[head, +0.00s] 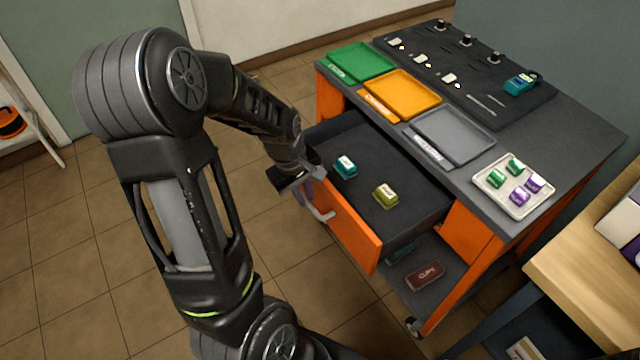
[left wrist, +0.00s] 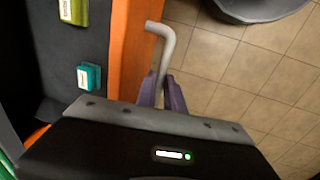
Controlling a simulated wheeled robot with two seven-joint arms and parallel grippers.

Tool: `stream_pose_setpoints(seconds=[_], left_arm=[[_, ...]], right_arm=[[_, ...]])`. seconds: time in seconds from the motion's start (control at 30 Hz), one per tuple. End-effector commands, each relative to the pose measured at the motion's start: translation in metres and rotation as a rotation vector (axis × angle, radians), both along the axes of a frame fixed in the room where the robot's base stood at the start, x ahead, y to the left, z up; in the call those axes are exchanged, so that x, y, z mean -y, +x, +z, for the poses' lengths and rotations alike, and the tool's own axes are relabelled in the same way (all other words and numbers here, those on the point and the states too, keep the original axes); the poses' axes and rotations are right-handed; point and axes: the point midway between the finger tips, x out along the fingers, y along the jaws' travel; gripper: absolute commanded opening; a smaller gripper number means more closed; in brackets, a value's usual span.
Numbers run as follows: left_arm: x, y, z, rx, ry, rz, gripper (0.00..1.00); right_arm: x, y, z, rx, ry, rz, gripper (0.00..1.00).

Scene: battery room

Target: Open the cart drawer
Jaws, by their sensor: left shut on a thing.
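The cart (head: 588,150) has a dark top and orange sides. Its drawer (head: 345,220) is pulled out, with an orange front and a dark inside holding a teal block (head: 345,168) and an olive block (head: 385,195). In the left wrist view the orange drawer front (left wrist: 128,50) runs beside the grey bar handle (left wrist: 165,45). My left gripper (head: 305,191) is at the handle, its purple fingers (left wrist: 161,90) shut on it. Part of the handle (head: 322,214) shows past the fingers in the head view. My right gripper is not in view.
Green (head: 360,62), yellow (head: 405,95) and grey (head: 455,135) trays and a white tray (head: 490,180) with small clips lie on the cart top. A lower shelf holds a dark red box (head: 424,275). A wooden table (head: 570,270) stands at right. Tiled floor left of the drawer is clear.

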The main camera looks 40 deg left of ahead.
Motion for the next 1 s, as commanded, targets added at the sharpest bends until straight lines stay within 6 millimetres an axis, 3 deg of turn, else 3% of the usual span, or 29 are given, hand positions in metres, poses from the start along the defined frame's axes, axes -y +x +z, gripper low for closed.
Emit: stream_pose_setpoints(seconds=[0.2, 0.53, 0.57, 0.8, 1.0], left_arm=[[-0.004, -0.014, 0.0, 0.0, 0.0, 0.0, 0.0], [-0.005, -0.016, 0.0, 0.0, 0.001, 0.0, 0.0], [-0.005, -0.015, 0.0, 0.0, 0.001, 0.0, 0.13], [-0.005, -0.015, 0.0, 0.0, 0.0, 0.0, 0.33], [-0.005, -0.015, 0.0, 0.0, 0.0, 0.0, 0.34]], right_arm=[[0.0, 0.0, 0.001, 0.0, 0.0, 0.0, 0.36], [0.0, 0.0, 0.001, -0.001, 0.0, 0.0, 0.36], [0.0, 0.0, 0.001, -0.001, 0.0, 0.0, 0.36], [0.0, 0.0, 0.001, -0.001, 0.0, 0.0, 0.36], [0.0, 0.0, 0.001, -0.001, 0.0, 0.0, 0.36]])
